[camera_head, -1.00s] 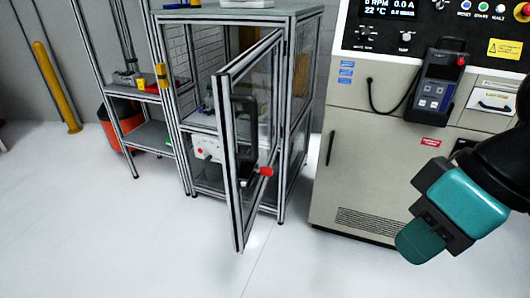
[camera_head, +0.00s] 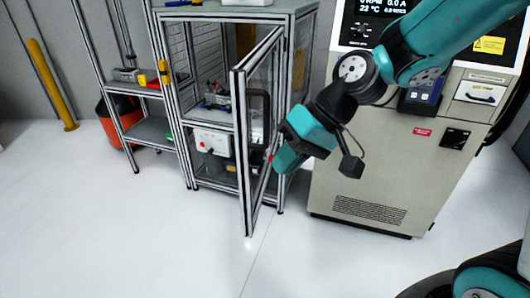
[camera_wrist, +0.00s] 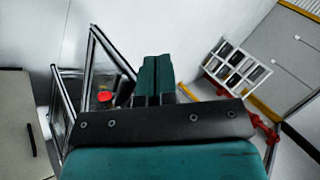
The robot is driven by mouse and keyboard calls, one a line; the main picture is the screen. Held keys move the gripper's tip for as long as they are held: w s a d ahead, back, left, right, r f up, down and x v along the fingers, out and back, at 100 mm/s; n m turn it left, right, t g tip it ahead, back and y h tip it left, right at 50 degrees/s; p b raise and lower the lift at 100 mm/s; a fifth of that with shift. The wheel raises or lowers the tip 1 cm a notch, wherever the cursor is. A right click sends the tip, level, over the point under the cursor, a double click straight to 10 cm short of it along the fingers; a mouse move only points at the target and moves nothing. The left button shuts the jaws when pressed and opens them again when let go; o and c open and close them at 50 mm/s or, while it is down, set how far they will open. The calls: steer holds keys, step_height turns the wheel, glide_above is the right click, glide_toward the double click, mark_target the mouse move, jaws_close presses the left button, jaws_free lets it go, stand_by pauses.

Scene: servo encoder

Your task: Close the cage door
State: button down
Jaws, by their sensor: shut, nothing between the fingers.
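The cage door (camera_head: 240,130) is an aluminium-framed clear panel standing ajar, swung out from the front of the cage (camera_head: 187,110). Its hinge side is at the cage's right post, and its free edge points toward me. A red knob (camera_head: 270,158) on the door is partly hidden by my gripper. My gripper (camera_head: 279,166) is shut and empty, beside the door's outer, right-hand face at knob height. I cannot tell whether it touches. In the wrist view, the teal fingers (camera_wrist: 156,75) are together, with the door frame (camera_wrist: 110,50) and red knob (camera_wrist: 105,97) to their left.
A beige machine cabinet (camera_head: 370,185) stands close on the right, behind my arm. A shelf frame (camera_head: 150,132) and an orange bin (camera_head: 112,128) are left of the cage. The white floor (camera_head: 150,235) in front of the cage is clear.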

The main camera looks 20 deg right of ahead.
steer(key=w+d+f+m+t+y+p, duration=0.1)
steer(key=w+d+f+m+t+y, duration=0.15)
steer(key=w+d+m, duration=0.4)
steer(key=m+t+p, duration=0.1)
steer(key=m+t, duration=0.1)
steer(key=t, duration=0.1)
glide_toward(272, 157)
steer(key=shift+g, duration=0.25)
steer(key=a+f, duration=0.1)
steer(key=a, duration=0.1)
steer(key=w+a+f+p, duration=0.1)
steer(key=a, duration=0.2)
steer(key=w+a+f+p, duration=0.1)
steer(key=a, duration=0.2)
steer(key=shift+w+f, duration=0.2)
steer(key=shift+w, duration=0.05)
